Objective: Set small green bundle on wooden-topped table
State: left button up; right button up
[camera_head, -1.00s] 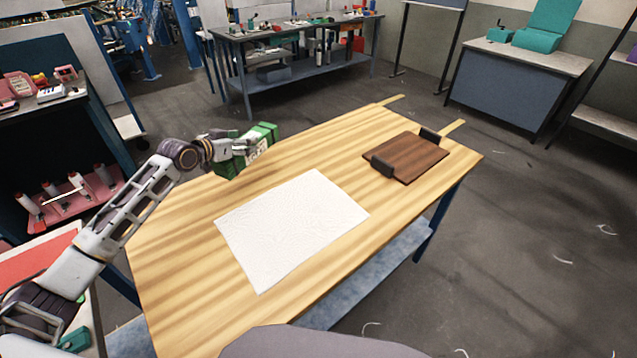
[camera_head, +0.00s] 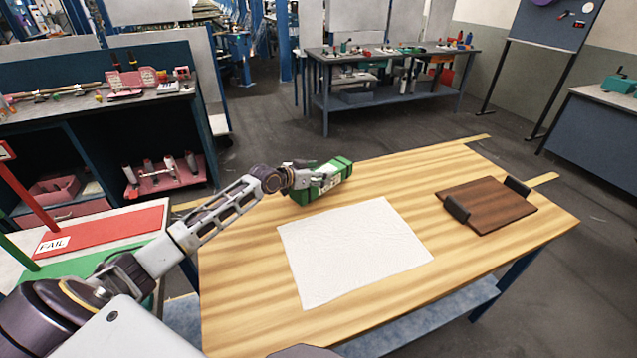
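The small green bundle (camera_head: 337,170), with a pale label on its side, is at the far left part of the wooden-topped table (camera_head: 420,300). My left gripper (camera_head: 312,178) is at the bundle's near left side and appears closed around it; the fingers are partly hidden. The bundle is over the tabletop, low and close to it. I cannot tell whether its underside touches the wood. My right gripper is not in view.
A white cloth (camera_head: 352,252) lies flat on the table just in front of the bundle. A dark brown board with black end grips (camera_head: 490,206) lies at the right. Bare wood shows between them.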

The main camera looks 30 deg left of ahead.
pick_arm(q)
jog(key=shift+r, duration=0.1)
jog(key=shift+f, duration=0.25)
notch_tip(320, 180, down, 2)
jog(key=shift+f, duration=0.6)
jog(key=o, duration=0.9)
jog(key=shift+f, duration=0.25)
jog(key=o, duration=0.5)
jog(key=shift+r, duration=0.1)
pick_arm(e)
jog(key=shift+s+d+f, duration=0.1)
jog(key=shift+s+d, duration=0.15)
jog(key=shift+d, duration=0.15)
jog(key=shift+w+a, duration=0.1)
